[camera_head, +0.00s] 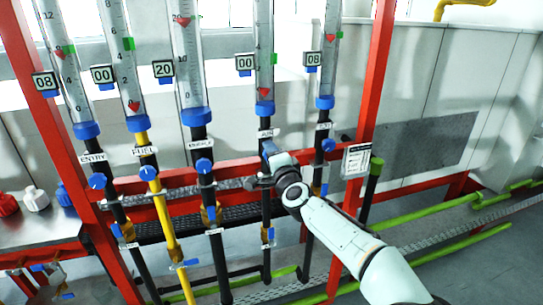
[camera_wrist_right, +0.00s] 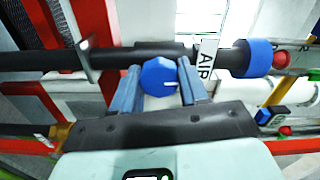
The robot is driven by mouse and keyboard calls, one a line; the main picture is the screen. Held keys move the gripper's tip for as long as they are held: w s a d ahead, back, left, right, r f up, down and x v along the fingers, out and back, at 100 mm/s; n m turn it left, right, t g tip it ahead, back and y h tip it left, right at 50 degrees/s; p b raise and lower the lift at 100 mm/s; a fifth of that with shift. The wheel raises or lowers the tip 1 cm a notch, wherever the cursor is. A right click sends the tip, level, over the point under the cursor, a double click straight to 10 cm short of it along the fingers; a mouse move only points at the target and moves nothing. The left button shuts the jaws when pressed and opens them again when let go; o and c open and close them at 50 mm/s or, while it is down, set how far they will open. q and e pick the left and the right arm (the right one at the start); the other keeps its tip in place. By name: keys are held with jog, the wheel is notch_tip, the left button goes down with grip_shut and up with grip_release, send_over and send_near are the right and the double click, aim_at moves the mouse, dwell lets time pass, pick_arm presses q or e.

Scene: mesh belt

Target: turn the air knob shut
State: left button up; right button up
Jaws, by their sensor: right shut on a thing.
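The blue air knob (camera_wrist_right: 158,77) sits on the dark pipe below the white AIR label (camera_head: 266,133). It has a short white mark on its face. My right gripper (camera_wrist_right: 157,84) has a finger on each side of the knob and is shut on it. In the head view the gripper (camera_head: 268,158) hides most of the knob. The AIR label also shows in the wrist view (camera_wrist_right: 207,59). The air tube (camera_head: 264,50) has a red float low in it, and its display (camera_head: 245,63) reads 00. My left gripper is out of view.
Other blue knobs stand close by: entry (camera_head: 97,181), fuel (camera_head: 148,173), one on the middle pipe (camera_head: 203,166) and one to the right (camera_head: 328,145). Red frame posts (camera_head: 372,85) flank the pipes. Green pipes (camera_head: 450,212) run along the floor at right.

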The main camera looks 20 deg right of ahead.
jog(key=o, duration=1.1)
jog(key=shift+c, duration=0.2)
jog(key=shift+s, duration=0.1)
pick_arm(q)
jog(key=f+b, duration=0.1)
jog(key=b, duration=0.1)
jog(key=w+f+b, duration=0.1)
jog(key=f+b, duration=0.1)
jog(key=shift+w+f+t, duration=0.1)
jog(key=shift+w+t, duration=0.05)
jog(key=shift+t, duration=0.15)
pick_arm(e)
jog(key=s, duration=1.3)
jog(key=shift+d, duration=0.25)
jog(key=shift+s, duration=0.1)
